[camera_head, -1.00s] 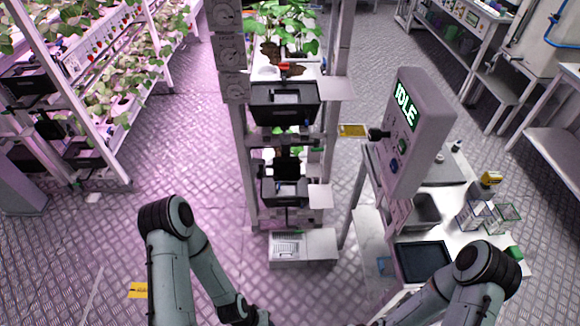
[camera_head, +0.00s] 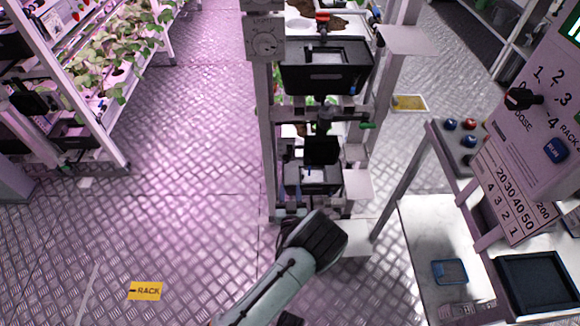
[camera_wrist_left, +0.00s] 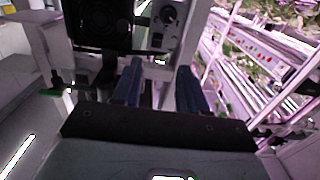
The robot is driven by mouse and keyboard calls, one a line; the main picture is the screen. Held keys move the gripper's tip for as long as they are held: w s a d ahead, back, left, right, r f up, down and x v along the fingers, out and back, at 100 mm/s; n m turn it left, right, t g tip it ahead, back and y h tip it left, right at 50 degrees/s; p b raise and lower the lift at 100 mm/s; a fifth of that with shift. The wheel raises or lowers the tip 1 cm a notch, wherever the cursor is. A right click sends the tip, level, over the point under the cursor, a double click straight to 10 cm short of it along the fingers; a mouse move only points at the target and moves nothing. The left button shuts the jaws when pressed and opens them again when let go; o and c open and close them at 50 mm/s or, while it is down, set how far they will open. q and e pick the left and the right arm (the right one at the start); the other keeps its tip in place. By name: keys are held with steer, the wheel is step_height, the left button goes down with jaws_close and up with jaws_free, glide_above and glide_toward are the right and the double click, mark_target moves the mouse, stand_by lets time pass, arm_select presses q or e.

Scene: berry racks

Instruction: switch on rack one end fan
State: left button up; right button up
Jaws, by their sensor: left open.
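A rack (camera_head: 265,140) stands in the middle of the head view. In the left wrist view, a dial (camera_wrist_left: 168,14) shows on a grey panel, beside a black square housing (camera_wrist_left: 98,25) with a round dark face. I cannot tell whether that is the end fan. My left gripper (camera_wrist_left: 158,68) is open and empty below the dial, apart from it as far as I can see. In the head view its arm reaches the rack's foot, and the fingers are not clear. My right gripper is not in view.
A control console (camera_head: 530,140) with a numbered black knob and a blue button stands at right, over a white table (camera_head: 415,235). A plant rack (camera_head: 105,110) stands at far left. A yellow sign (camera_head: 145,290) lies on the floor. The floor between the racks is clear.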

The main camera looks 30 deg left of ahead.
mark_target(290, 152)
arm_select(q)
steer(key=x, duration=0.6)
steer(key=b+x, duration=0.1)
steer(key=x, duration=0.6)
steer(key=shift+w+r, duration=0.2)
steer(key=shift+w, duration=0.1)
steer(key=shift+c, duration=0.3)
jaws_close()
